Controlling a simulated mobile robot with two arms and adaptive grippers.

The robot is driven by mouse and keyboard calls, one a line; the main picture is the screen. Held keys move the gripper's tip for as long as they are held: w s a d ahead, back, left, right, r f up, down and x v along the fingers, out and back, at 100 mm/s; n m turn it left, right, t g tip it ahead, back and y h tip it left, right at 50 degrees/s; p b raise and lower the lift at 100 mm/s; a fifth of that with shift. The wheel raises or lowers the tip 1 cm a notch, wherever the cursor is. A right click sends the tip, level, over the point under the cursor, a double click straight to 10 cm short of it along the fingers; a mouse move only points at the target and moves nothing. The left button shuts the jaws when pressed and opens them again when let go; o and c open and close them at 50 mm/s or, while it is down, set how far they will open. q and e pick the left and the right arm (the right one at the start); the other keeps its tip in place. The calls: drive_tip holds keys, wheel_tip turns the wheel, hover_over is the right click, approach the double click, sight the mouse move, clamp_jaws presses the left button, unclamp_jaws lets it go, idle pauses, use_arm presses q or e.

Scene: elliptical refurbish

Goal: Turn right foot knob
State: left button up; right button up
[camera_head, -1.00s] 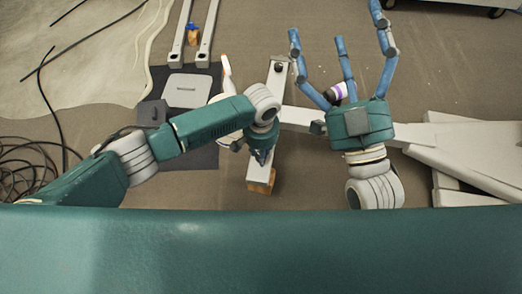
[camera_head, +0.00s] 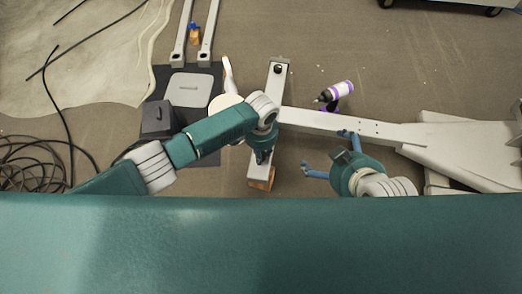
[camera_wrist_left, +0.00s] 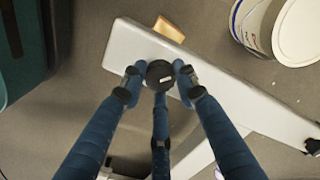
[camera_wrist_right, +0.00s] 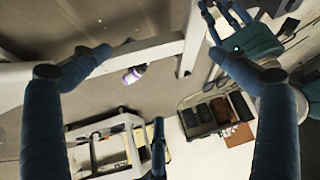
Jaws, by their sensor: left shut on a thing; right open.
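In the left wrist view a round black foot knob (camera_wrist_left: 160,74) sits on the white foot bar (camera_wrist_left: 235,92). The blue fingers of my left gripper (camera_wrist_left: 158,84) are closed around this knob. In the head view the left gripper (camera_head: 262,155) is over the near end of the foot bar (camera_head: 275,100), and its arm hides the knob there. A second black knob (camera_head: 278,69) shows at the bar's far end. My right gripper (camera_head: 325,152) is open and empty, right of the bar and below the long white beam (camera_head: 345,123). Its spread fingers show in the right wrist view (camera_wrist_right: 160,90).
A purple-and-white bottle tool (camera_head: 335,92) lies on the floor beyond the beam. Wooden blocks (camera_head: 262,183) support the bar's near end. A white tub (camera_wrist_left: 262,25) stands close to the left gripper. A dark mat (camera_head: 205,152) and coiled cable (camera_head: 40,165) lie at left.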

use_arm(q)
drive_tip(key=m+p, duration=0.1)
drive_tip(key=m, duration=0.3)
drive_tip(key=shift+m+p, duration=0.35)
drive_tip(key=shift+m, duration=0.75)
drive_tip(key=m, duration=0.3)
drive_tip(key=shift+m, duration=0.3)
drive_tip(key=m, duration=0.5)
use_arm(e)
drive_tip(key=s+d+f+g+h, duration=0.1)
drive_tip(key=s+g, duration=0.3)
drive_tip(key=s, duration=0.4)
drive_tip(key=shift+s+d+f, duration=0.4)
drive_tip(key=shift+d+f, duration=0.15)
drive_tip(key=shift+d, duration=0.25)
use_arm(q)
drive_tip(key=shift+m, duration=0.4)
drive_tip(key=o, duration=1.2)
drive_tip(key=shift+c, duration=0.2)
use_arm(e)
drive_tip(key=shift+w, duration=0.1)
